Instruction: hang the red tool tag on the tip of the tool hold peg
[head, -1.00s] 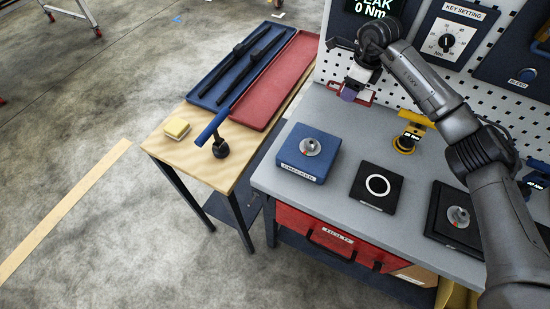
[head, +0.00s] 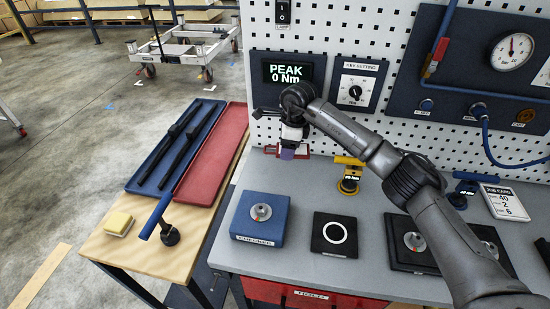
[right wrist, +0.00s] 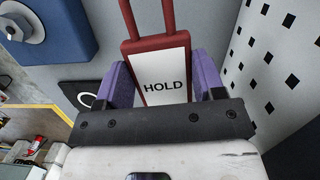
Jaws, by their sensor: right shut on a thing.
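The red tool tag (right wrist: 167,72) has a white face reading HOLD and a red loop at its top, seen in the right wrist view. My right gripper (right wrist: 165,85) is shut on it, with a purple finger on each side. In the head view the right gripper (head: 288,153) holds the tag (head: 271,150) above the back of the grey bench, close in front of the pegboard. The arm and gripper cover part of the tag there. I cannot pick out the tool hold peg in either view. My left gripper is not in view.
The white pegboard (head: 392,19) carries a PEAK display (head: 288,72) and a key setting dial (head: 355,90). On the grey bench stand a blue checker block (head: 260,220), a black ring plate (head: 334,236) and a yellow-handled tool (head: 349,172). A wooden table (head: 145,252) adjoins at left.

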